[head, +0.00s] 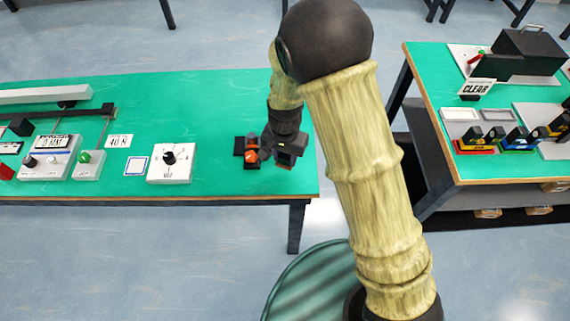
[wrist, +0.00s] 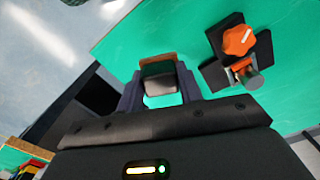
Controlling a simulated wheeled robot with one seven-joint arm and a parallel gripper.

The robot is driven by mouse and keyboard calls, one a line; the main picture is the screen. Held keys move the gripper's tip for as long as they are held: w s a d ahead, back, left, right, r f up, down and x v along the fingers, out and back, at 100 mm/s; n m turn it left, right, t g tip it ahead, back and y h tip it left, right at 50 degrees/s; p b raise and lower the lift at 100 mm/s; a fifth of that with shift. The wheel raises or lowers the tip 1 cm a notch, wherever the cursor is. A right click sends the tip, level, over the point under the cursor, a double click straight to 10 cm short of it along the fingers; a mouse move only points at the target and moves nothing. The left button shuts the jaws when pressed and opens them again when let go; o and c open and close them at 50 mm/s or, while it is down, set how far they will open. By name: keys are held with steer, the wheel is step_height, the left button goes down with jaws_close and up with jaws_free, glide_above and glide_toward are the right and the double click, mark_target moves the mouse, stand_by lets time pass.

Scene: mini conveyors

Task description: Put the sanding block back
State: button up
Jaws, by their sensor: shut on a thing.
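My gripper (head: 284,149) is near the front right end of the left green table, just right of a dark fixture with an orange knob (head: 251,156). In the wrist view my gripper (wrist: 160,72) has its two fingers closed on the sides of a small dark and pale grey block with a brown edge, which I take to be the sanding block (wrist: 160,84). In the head view the block is mostly hidden by the gripper. The fixture with the orange knob (wrist: 239,41) lies to the right of the fingers in the wrist view, apart from them.
A white dial box (head: 171,163), a small blue-edged white pad (head: 136,168) and a conveyor (head: 60,117) are left on the same table. A second green table (head: 440,135) at right holds trays and a black box (head: 528,57). A floor gap separates the tables.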

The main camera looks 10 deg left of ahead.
mark_target(285, 164)
steer(key=shift+f, duration=0.3)
steer(key=shift+f, duration=1.85)
steer(key=shift+f, duration=0.1)
steer(key=o, duration=1)
steer(key=shift+o, duration=0.2)
